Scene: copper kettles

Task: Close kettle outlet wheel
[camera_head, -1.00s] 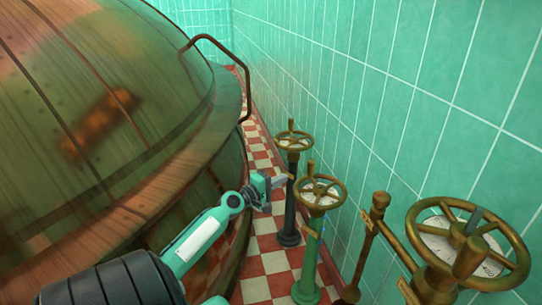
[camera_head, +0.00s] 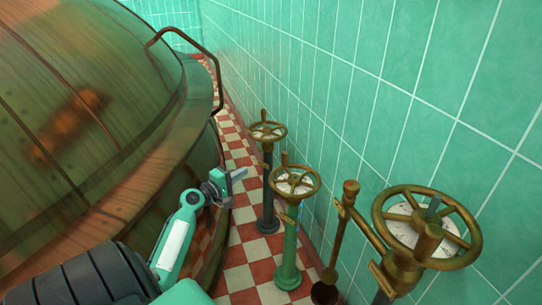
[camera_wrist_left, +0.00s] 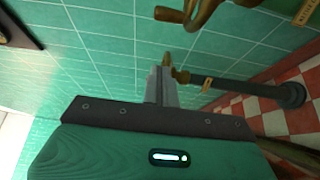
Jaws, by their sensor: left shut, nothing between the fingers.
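Three brass handwheels on posts stand along the tiled wall: a far wheel (camera_head: 267,131) on a dark post, a middle wheel (camera_head: 296,181) on a green post, and a large near wheel (camera_head: 427,227). Each has a pale dial under it. Their small labels are unreadable, so I cannot tell which one is the kettle outlet wheel. My left gripper (camera_head: 238,173) is shut and empty, left of the middle wheel and apart from it. In the left wrist view its fingers (camera_wrist_left: 160,86) point towards the wall, with brass wheel parts (camera_wrist_left: 190,14) above. My right gripper is not in view.
The large copper kettle (camera_head: 75,110) fills the left, with a curved rail (camera_head: 185,35) on its rim. A brass rod (camera_head: 342,230) stands between the middle and near wheels. A narrow red and white checked floor (camera_head: 240,255) runs between kettle and wall.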

